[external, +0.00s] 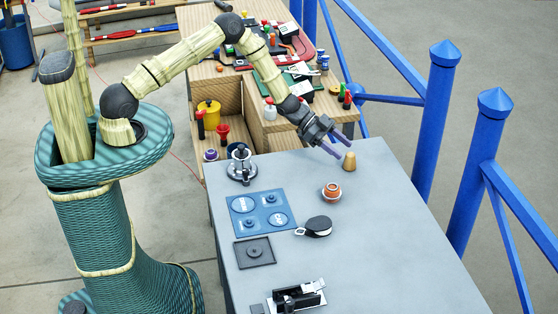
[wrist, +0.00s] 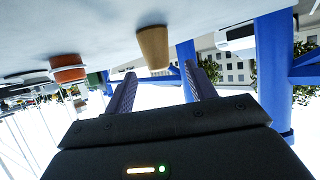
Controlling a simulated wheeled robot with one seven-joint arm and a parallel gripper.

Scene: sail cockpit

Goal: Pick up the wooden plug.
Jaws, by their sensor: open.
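The wooden plug (external: 349,162) is a small tan tapered piece standing on the grey table, near its far right edge. It also shows in the wrist view (wrist: 153,47), beyond the fingertips and between their lines. My gripper (external: 341,146) is just behind and left of the plug in the external view, with its purple fingers angled down toward it. In the wrist view the two fingers (wrist: 162,82) are spread apart with nothing between them. The plug appears apart from the fingers, though the exact gap is hard to tell.
An orange-brown round piece (external: 331,191) sits close in front of the plug. A black-and-white block (external: 318,226), a blue panel (external: 261,226) and a winch-like fitting (external: 241,163) stand farther left. Blue posts (external: 437,110) rise beyond the right edge. The table's right front is clear.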

